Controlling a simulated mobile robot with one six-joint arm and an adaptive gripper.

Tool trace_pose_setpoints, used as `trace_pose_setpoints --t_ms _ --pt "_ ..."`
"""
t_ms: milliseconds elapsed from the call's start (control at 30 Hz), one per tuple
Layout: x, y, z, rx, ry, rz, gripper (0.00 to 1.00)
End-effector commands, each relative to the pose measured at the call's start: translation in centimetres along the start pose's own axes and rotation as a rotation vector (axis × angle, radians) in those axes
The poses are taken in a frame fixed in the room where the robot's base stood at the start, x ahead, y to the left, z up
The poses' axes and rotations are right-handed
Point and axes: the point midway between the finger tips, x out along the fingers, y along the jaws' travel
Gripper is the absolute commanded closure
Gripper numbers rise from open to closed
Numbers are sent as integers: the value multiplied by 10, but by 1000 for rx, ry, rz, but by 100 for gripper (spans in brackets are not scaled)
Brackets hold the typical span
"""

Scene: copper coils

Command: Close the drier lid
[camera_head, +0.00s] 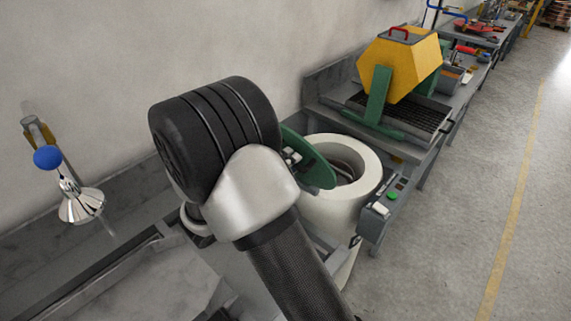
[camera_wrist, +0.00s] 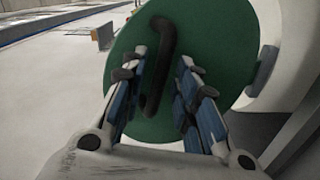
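The drier (camera_head: 366,190) is a white round drum with a thick rim, right of my arm in the head view. Its green lid (camera_head: 316,170) is raised and tilted at the left side of the opening, leaving part of the inside visible. In the wrist view the round green lid (camera_wrist: 220,45) fills the middle, with a curved black handle (camera_wrist: 163,45) on it. My gripper (camera_wrist: 162,82) is open, with its blue-and-grey fingers on either side of the handle and gaps visible. Whether it touches the lid cannot be told. My arm mostly hides the gripper in the head view.
A control box with a green button (camera_head: 393,195) is at the drier's right. Behind stands a yellow tumbler (camera_head: 400,65) on a bench with a grate. A metal funnel with a blue ball (camera_head: 47,157) is at the left by the wall. The floor (camera_head: 470,190) at right is clear.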

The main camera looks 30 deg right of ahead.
Motion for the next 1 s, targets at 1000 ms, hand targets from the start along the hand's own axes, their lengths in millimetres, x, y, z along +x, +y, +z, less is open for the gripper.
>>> trace_pose_setpoints --t_ms 1000 --pt "0 3 0 1 -3 -11 100"
